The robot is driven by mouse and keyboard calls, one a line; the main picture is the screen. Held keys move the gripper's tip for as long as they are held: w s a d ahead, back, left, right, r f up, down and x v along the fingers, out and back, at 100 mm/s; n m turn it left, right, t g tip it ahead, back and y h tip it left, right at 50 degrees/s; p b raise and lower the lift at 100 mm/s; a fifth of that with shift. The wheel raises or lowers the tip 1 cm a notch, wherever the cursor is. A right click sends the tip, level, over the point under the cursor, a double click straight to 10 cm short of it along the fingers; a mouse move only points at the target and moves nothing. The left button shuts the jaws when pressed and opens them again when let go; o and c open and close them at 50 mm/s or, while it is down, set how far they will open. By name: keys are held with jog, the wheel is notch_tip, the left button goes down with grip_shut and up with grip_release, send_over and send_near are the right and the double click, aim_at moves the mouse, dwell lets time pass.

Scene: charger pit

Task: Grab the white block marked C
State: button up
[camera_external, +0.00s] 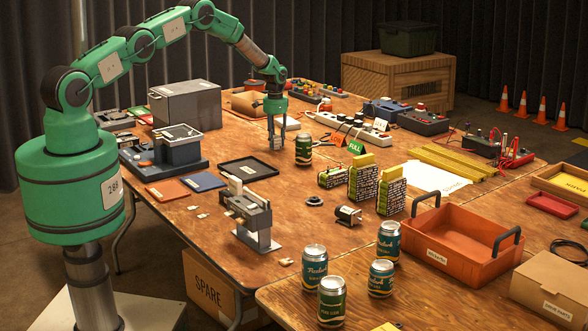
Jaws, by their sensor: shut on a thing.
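My gripper (278,143) is on the green arm and points straight down over the middle rear of the wooden table. Its fingers are closed on a small pale block (277,142), mostly hidden between the fingertips. The letter on this block is too small to read. I cannot tell whether the block touches the table or is just above it. A green can (303,150) stands close to the right of my gripper.
A black tray (249,169) lies in front of my gripper, to the left. White power strips (370,127) with a green FULL tag (356,148) lie to the right. Patterned boxes (362,178), an orange toolbox (463,240) and several cans (314,266) stand nearer the front.

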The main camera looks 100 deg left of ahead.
aim_at(275, 137)
jog(key=shift+r, duration=0.15)
jog(key=shift+r, duration=1.4)
jog(key=shift+s+d+r, duration=0.1)
jog(key=shift+d+r, duration=0.05)
jog(key=shift+r, duration=0.15)
jog(key=s+d, duration=0.2)
jog(key=d, duration=0.2)
jog(key=s+d+r, duration=0.1)
jog(key=s+d, duration=0.2)
jog(key=d, duration=0.2)
jog(key=s+d+p, duration=0.1)
jog(key=s+d, duration=0.2)
jog(key=d, duration=0.1)
jog(key=shift+s+d+r, duration=0.15)
jog(key=shift+c, duration=0.2)
